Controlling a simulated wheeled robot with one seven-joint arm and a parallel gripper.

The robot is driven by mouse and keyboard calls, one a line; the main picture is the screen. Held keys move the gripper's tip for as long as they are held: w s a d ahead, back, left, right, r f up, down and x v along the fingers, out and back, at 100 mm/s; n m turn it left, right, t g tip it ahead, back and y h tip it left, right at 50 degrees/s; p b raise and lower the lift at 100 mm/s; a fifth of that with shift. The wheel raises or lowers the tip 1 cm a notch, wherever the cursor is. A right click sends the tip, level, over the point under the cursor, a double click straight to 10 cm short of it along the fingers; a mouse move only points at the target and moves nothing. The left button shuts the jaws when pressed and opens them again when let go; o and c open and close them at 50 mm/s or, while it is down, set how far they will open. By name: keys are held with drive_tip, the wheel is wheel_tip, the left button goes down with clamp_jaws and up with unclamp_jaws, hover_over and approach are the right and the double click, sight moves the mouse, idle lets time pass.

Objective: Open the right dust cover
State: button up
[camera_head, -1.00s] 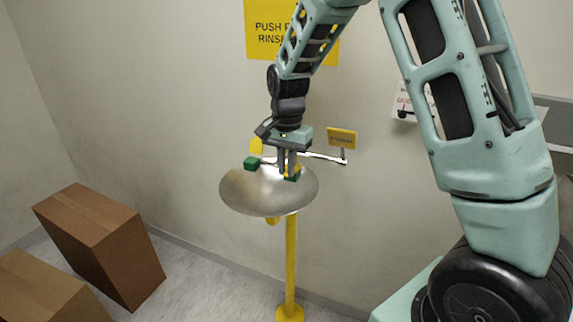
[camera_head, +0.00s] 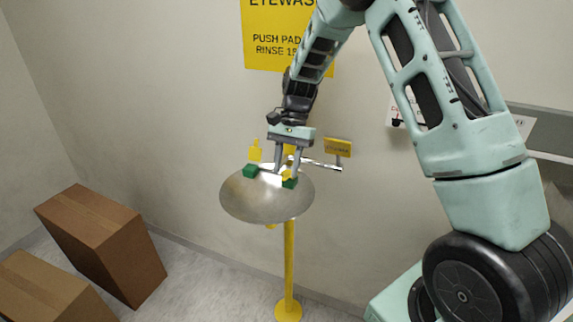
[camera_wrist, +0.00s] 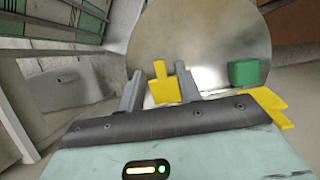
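The eyewash bowl (camera_head: 262,205) is a round metal basin with two green spray heads. The left head (camera_head: 251,171) has its yellow dust cover (camera_head: 255,150) standing upright; this cover also shows at the lower right of the wrist view (camera_wrist: 272,108). The right head (camera_head: 289,183) is under my gripper (camera_head: 287,171), with a small yellow dust cover (camera_head: 287,176) on it. In the wrist view that right cover (camera_wrist: 164,90) lies between the two spread fingers of my gripper (camera_wrist: 162,76). The gripper is open and holds nothing. Contact and the cover's exact tilt cannot be told.
A metal push lever (camera_head: 322,165) with a yellow plate (camera_head: 338,147) sticks out right of the bowl. A yellow post (camera_head: 289,265) stands below. The wall with a yellow sign (camera_head: 287,35) is close behind. Brown boxes (camera_head: 100,240) stand on the floor at left.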

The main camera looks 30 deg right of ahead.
sight(287, 176)
wheel_tip(287, 176, up, 10)
drive_tip(key=b, duration=0.2)
drive_tip(key=shift+b, duration=0.4)
idle(0.4)
